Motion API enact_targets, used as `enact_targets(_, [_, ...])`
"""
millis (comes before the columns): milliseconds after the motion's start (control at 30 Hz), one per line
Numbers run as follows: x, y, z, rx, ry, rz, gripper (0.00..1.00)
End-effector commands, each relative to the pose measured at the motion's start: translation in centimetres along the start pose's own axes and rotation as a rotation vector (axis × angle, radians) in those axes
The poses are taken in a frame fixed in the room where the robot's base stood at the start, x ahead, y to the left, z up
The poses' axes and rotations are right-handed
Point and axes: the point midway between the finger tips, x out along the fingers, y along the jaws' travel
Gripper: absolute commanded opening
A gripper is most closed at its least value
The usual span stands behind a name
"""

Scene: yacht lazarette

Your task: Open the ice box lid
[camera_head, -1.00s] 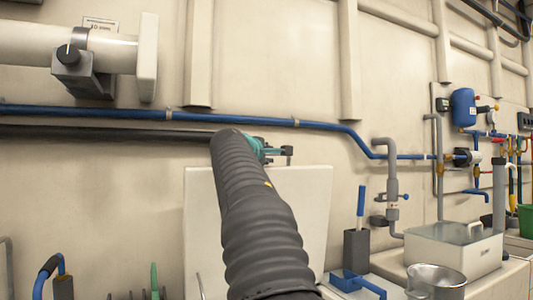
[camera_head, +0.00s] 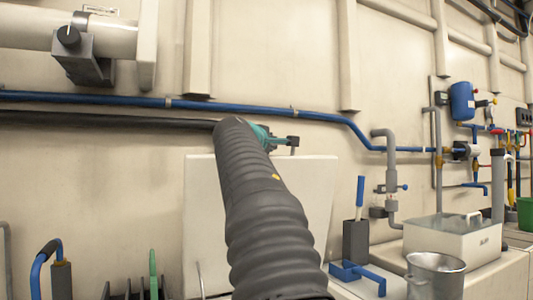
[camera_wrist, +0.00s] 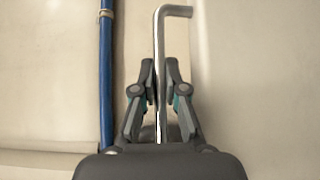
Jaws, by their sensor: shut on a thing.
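A flat cream panel (camera_head: 313,190), which looks like the ice box lid, stands raised and nearly upright behind my arm in the head view. My gripper (camera_head: 287,142) is at its top edge, mostly hidden by my dark ribbed arm. In the wrist view my gripper (camera_wrist: 160,82) is shut on a bent metal handle (camera_wrist: 160,40) that runs between the fingers. A cream surface lies beside the handle on the right. The ice box opening is out of sight.
A blue pipe (camera_head: 230,105) runs along the wall behind the panel. At right stand a pale box with a handle (camera_head: 455,242), a metal pot (camera_head: 434,275) and a grey holder (camera_head: 355,242). A blue-handled item (camera_head: 45,255) is at lower left.

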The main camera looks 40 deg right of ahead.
Motion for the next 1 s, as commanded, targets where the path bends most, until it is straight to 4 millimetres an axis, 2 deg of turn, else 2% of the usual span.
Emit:
enact_targets(33, [-0.6,-1.0,0.6,0.012,-0.001,0.011,0.00])
enact_targets(300, [-2.7,-1.4,2.8,0.063,-0.001,0.061,0.00])
enact_targets(767, [-3.2,-1.1,3.2,0.073,-0.001,0.072,0.00])
enact_targets(800, [-3.2,-1.1,3.2,0.073,-0.001,0.072,0.21])
enact_targets(1000, [-3.2,-1.0,3.2,0.073,-0.001,0.073,0.23])
